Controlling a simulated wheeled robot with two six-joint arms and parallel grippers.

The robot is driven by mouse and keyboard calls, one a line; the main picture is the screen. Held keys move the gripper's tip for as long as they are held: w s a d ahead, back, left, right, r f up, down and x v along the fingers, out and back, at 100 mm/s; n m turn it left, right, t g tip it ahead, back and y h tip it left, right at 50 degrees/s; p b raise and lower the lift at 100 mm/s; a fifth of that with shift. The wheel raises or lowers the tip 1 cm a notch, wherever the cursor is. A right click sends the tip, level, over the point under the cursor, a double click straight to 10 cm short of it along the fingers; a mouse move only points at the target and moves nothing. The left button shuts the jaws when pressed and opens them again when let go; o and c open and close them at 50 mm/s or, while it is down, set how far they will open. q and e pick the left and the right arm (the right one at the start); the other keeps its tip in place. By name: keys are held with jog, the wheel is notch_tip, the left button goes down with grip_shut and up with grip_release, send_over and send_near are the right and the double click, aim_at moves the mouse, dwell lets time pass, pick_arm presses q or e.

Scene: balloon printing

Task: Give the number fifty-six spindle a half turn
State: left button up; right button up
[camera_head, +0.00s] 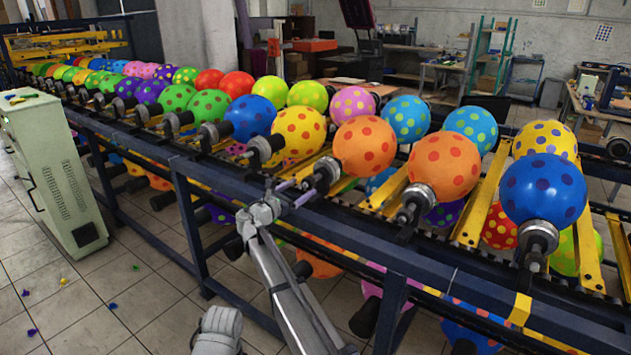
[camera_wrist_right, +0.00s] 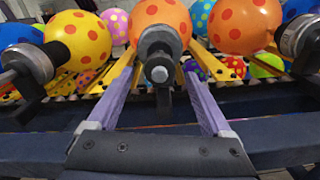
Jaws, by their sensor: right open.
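My right gripper (camera_head: 297,187) is open in front of the rack, its two purple fingers pointing at a spindle (camera_head: 322,176). In the right wrist view the fingers (camera_wrist_right: 158,66) stand on either side of this spindle (camera_wrist_right: 160,73), with gaps on both sides. Its round end faces the camera, roughly centred. I cannot tell how far the fingertips reach along it. An orange balloon with red dots (camera_head: 364,146) sits behind this spindle. No spindle number is readable in either view. My left gripper is not in view.
Neighbouring spindles stand close by, one with a yellow balloon (camera_head: 299,131) on the left and one with an orange balloon (camera_head: 444,166) on the right. The dark blue rack rail (camera_head: 375,238) runs below. A pale green cabinet (camera_head: 55,170) stands on the left; tiled floor lies in front.

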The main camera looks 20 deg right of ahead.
aim_at(313, 180)
jog(key=x, duration=0.7)
jog(key=shift+w+d, duration=0.1)
grip_shut()
dwell(0.6)
